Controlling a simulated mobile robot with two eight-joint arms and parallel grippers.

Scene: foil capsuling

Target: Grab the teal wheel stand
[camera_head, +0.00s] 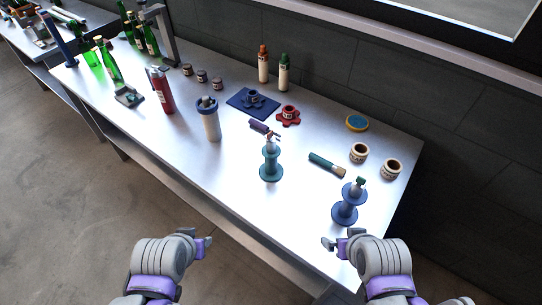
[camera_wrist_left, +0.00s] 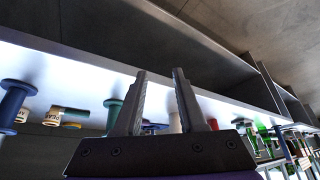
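The teal wheel stand (camera_head: 271,168) is a spool-shaped stand with a round base and an upper disc, upright near the table's front edge in the head view. In the left wrist view a teal piece, seemingly this stand (camera_wrist_left: 112,112), is partly hidden behind a finger. My left gripper (camera_head: 205,241) is off the table's front edge, below and left of the stand. Its fingers (camera_wrist_left: 160,73) are apart with nothing between them. My right gripper (camera_head: 331,243) is below and right of the stand, apart from it; its opening is unclear.
A similar blue stand (camera_head: 345,208) stands at the table's right front, near my right gripper. A teal-and-tan cylinder (camera_head: 326,165) lies between the stands. A white jar with a blue collar (camera_head: 209,122) stands left.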

